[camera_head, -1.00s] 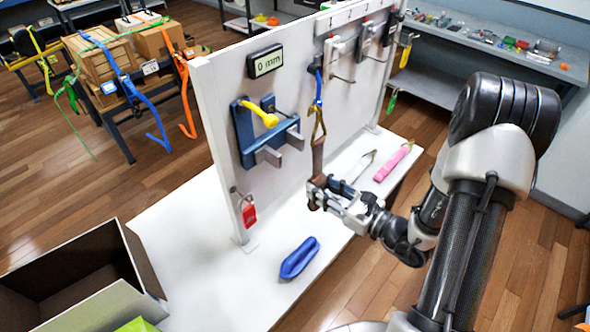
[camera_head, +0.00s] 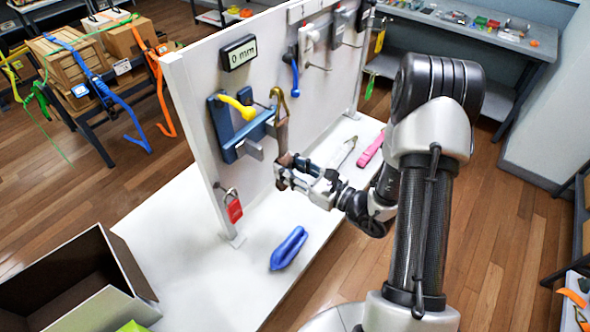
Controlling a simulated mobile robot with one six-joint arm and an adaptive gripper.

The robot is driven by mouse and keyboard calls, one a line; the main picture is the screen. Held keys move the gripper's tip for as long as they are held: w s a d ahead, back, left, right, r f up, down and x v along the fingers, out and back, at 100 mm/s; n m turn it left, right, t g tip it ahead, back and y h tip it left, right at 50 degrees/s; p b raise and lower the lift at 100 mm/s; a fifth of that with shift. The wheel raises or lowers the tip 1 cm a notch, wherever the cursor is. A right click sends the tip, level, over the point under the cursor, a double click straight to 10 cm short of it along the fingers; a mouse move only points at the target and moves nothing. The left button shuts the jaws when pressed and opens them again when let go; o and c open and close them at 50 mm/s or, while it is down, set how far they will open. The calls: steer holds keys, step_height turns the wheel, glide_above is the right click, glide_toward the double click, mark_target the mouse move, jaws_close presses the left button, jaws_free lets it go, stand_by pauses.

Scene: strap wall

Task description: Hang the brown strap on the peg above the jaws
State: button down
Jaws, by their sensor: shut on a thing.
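The brown strap (camera_head: 282,136) hangs upright with a brass-coloured hook (camera_head: 279,94) at its top. My gripper (camera_head: 284,172) is shut on its lower end and holds it in front of the white board. The blue jaws fixture (camera_head: 222,126) is on the board just left of the strap, with a yellow handle (camera_head: 238,106) and a grey jaw block (camera_head: 250,150). The strap covers the fixture's right side in this view. The peg is hard to make out near the hook. I cannot tell whether hook and peg touch.
A display reading 0 mm (camera_head: 240,52) is above the fixture. A blue-handled item (camera_head: 294,76) hangs right of the strap. A red padlock (camera_head: 233,208) hangs low on the board. A blue strap bundle (camera_head: 288,248) lies on the white table (camera_head: 190,260). An open box (camera_head: 125,262) stands lower left.

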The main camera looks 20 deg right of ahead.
steer(key=shift+w+a+f+b, duration=0.3)
steer(key=shift+w+a, duration=0.25)
steer(key=shift+w, duration=0.2)
steer(key=shift+w+a+f+b, duration=0.15)
steer(key=shift+w+a+f, duration=0.1)
steer(key=shift+w+a, duration=0.35)
steer(key=shift+w+a+f+b, duration=0.3)
steer(key=shift+w+a, duration=0.15)
steer(key=shift+w, duration=0.4)
steer(key=c, duration=1.1)
jaws_free()
